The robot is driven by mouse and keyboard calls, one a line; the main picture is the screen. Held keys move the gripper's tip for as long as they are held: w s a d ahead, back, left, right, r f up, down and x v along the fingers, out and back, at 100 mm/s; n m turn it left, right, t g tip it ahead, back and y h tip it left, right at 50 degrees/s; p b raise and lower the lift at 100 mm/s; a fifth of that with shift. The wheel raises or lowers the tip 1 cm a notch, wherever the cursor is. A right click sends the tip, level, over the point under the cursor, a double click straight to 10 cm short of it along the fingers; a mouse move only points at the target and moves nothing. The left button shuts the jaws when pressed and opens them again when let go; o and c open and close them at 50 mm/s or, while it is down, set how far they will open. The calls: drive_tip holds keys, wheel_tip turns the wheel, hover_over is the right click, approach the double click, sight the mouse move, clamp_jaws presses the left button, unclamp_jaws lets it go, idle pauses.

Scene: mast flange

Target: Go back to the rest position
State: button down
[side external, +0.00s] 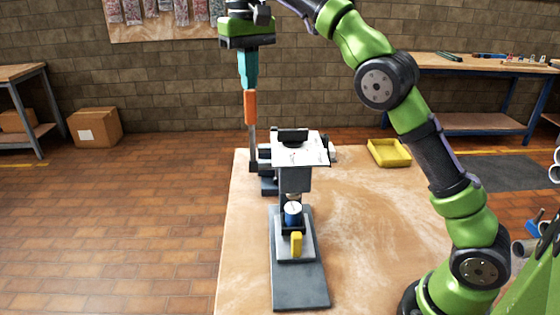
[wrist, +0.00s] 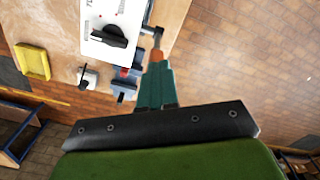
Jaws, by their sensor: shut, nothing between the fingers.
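My gripper (side external: 250,120) points straight down at the back left edge of the table, with its teal fingers and orange ends together and empty. In the wrist view my gripper (wrist: 157,57) also shows closed. A grey rod-like part (side external: 253,150) continues below the orange section; I cannot tell whether it belongs to the fingers. Beside it on the right stands a device with a white top panel (side external: 312,152) and a black knob (side external: 293,136). The device's dark base plate (side external: 300,292) bears a blue cylinder with a white top (side external: 292,213) and a yellow part (side external: 296,243).
The wooden table (side external: 380,230) is clear right of the device. A yellow tray (side external: 389,153) lies at its back right. A workbench (side external: 475,68) stands behind on the right, and a cardboard box (side external: 95,127) is on the floor at left.

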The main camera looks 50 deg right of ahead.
drive_tip(key=s+d+n+t, duration=0.15)
drive_tip(key=s+d, duration=0.25)
drive_tip(key=s, duration=0.7)
drive_tip(key=s+a+f+m+t+y, duration=0.2)
drive_tip(key=s+f+t, duration=0.3)
drive_tip(key=s+f, duration=0.6)
wheel_tip(320, 180, down, 3)
drive_tip(key=shift+s+a+f+t, duration=0.1)
drive_tip(key=shift+s+a+t, duration=0.2)
drive_tip(key=shift+s+t, duration=0.1)
drive_tip(key=c, duration=1.8)
unclamp_jaws()
drive_tip(key=shift+m, duration=0.25)
drive_tip(key=shift+c, duration=0.2)
